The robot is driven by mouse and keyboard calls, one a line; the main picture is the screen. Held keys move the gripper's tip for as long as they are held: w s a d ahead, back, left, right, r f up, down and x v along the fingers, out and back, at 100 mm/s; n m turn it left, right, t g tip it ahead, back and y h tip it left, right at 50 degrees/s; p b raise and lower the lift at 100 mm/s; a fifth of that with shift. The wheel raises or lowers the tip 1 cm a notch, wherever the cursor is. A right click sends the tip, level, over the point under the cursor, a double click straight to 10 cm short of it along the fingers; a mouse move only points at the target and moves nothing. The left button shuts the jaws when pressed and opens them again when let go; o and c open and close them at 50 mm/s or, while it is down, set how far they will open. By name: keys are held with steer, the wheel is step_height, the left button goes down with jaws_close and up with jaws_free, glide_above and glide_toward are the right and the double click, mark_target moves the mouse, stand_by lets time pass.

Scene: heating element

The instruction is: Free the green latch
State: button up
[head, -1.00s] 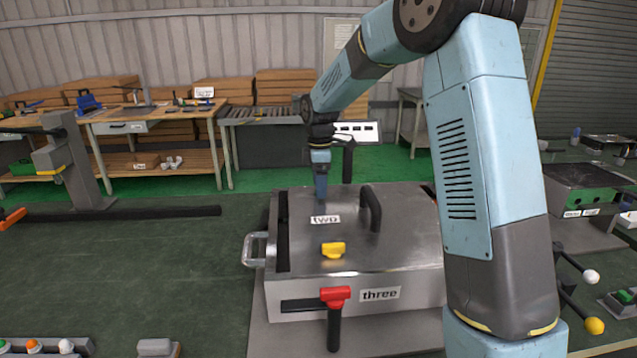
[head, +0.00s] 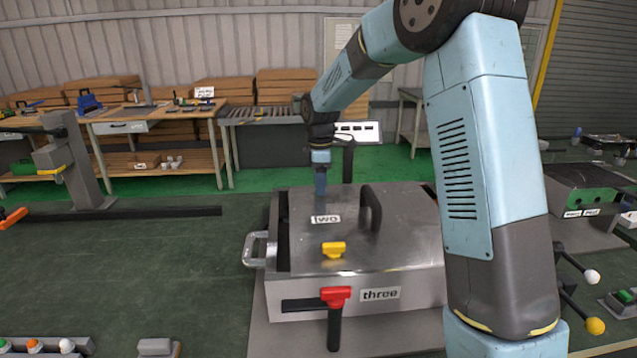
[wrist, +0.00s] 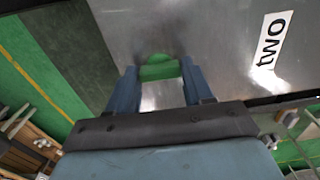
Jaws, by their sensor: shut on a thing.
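The green latch (wrist: 160,68) is a small green piece on the metal lid, in the wrist view. It sits between the two fingertips of my gripper (wrist: 160,78), which is shut on it. In the head view my gripper (head: 320,190) points down at the lid's far left part, behind the label "two" (head: 326,219). The green latch cannot be made out there. The metal box (head: 345,245) has a lid with a dark arched handle (head: 371,208). A yellow latch (head: 333,250) sits near the lid's front edge.
A red-topped handle (head: 335,297) is on the box front beside the label "three" (head: 380,294). A metal side handle (head: 254,250) sticks out on the left. A dark post (head: 348,160) stands behind the box. The floor at left is mostly clear.

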steer(key=m, duration=0.8)
steer(key=shift+m, duration=0.3)
steer(key=m, duration=0.4)
steer(key=shift+m, duration=2.5)
steer(key=o, duration=1.1)
steer(key=shift+c, duration=0.2)
